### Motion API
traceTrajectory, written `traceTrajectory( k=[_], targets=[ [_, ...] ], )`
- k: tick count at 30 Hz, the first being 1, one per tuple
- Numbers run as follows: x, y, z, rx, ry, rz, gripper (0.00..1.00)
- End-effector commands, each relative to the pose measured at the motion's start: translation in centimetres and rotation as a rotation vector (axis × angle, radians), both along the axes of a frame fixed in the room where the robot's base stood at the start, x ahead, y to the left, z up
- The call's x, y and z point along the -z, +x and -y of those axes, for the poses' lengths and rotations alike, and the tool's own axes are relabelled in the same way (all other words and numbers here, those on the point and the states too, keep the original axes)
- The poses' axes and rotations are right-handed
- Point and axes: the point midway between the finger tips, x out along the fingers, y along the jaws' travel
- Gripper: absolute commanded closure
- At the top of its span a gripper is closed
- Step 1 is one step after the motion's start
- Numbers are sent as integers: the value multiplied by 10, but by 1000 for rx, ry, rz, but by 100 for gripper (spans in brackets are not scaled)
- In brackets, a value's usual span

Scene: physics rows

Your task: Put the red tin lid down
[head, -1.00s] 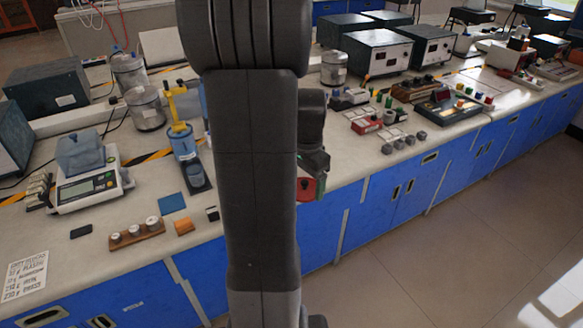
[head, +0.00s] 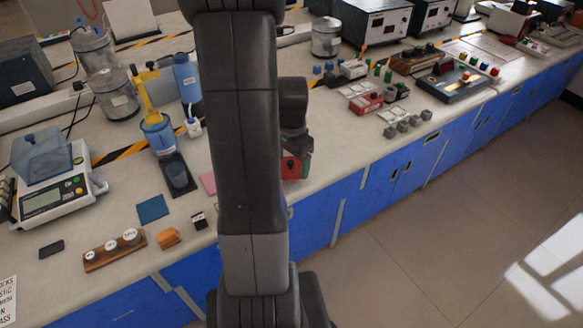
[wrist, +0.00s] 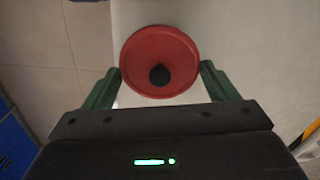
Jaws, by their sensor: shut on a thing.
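The red tin lid (wrist: 150,50) is round with a small black knob in its middle. In the wrist view it sits between the two green fingers of my gripper (wrist: 160,68), which is shut on it. In the head view the lid (head: 291,167) shows as a small red patch below my gripper, by the front edge of the bench (head: 330,160). Whether it touches the bench top cannot be told. My arm hides part of the bench to its left.
A pink square (head: 208,184) lies partly behind my arm, with a blue square (head: 153,208) further left. A wooden weight block (head: 115,250) and a balance (head: 55,195) stand at left. Small instruments (head: 365,103) stand to the right. Bare bench top lies right of my gripper.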

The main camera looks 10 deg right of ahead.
Motion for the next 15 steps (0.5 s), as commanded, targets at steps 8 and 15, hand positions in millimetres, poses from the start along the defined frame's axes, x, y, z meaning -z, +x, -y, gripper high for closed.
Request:
traceTrajectory(
  k=[8, 15],
  targets=[
    [30, 0, 0, 0, 0, -1, 42],
    [30, 0, 0, 0, 0, -1, 42]
  ],
)
